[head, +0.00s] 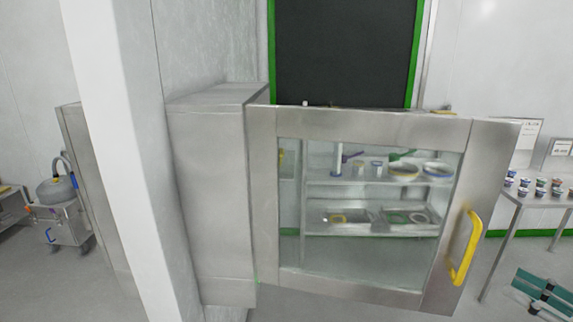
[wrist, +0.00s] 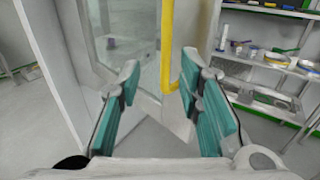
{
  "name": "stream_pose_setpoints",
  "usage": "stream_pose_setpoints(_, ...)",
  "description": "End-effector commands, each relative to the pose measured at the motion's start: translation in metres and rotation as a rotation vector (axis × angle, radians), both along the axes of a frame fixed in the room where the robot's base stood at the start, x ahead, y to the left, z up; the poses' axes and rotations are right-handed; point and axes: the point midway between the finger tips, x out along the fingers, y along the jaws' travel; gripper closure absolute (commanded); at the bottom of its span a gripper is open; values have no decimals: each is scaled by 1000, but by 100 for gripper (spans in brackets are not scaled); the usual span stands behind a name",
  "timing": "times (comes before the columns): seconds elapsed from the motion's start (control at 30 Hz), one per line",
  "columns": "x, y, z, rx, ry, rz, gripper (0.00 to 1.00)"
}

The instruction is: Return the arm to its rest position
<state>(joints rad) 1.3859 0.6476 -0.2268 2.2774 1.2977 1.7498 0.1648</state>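My gripper (wrist: 159,88) is open, with teal pads on both fingers and nothing held between them. In the head view, its teal fingers (head: 543,293) show at the lower right corner, right of and below the yellow handle (head: 466,248). A gap shows between them there. In the wrist view, the handle (wrist: 167,45) stands upright ahead, in line with the space between the fingers. The handle is on a steel-framed glass door (head: 360,122) of a metal cabinet (head: 212,200). Most of my arm is out of view.
Shelves with bowls, trays and utensils (head: 403,173) show through the glass; in the wrist view shelves (wrist: 258,57) stand at the right. A table (head: 515,200) with several small cups is at the head view's right. A wheeled metal unit (head: 62,222) stands far left. Floor near the gripper looks clear.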

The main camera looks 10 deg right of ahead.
Motion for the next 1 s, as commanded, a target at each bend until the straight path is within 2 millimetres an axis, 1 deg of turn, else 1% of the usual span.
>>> stream_pose_setpoints(0.07, 15, 22, 11, -52, 17, 92, 67)
stream_pose_setpoints(0.13, 30, 50, 20, -122, 42, 210, 67)
stream_pose_setpoints(0.17, 35, 65, 25, -159, 53, 270, 67)
stream_pose_setpoints(0.2, 42, 86, 30, -214, 69, 353, 67)
stream_pose_setpoints(0.23, 46, 102, 34, -258, 82, 417, 67)
stream_pose_setpoints(0.27, 49, 118, 37, -303, 92, 480, 67)
stream_pose_setpoints(0.3, 50, 137, 41, -366, 106, 562, 67)
stream_pose_setpoints(0.37, 51, 165, 45, -467, 122, 683, 67)
stream_pose_setpoints(0.4, 49, 182, 47, -536, 129, 760, 67)
stream_pose_setpoints(0.5, 41, 219, 50, -722, 140, 944, 67)
stream_pose_setpoints(0.6, 30, 248, 53, -923, 132, 1112, 67)
stream_pose_setpoints(0.7, 18, 268, 55, -1142, 108, 1263, 67)
stream_pose_setpoints(0.87, 4, 286, 63, -1523, 26, 1452, 67)
stream_pose_setpoints(1.0, -2, 295, 78, -1878, -89, 1551, 67)
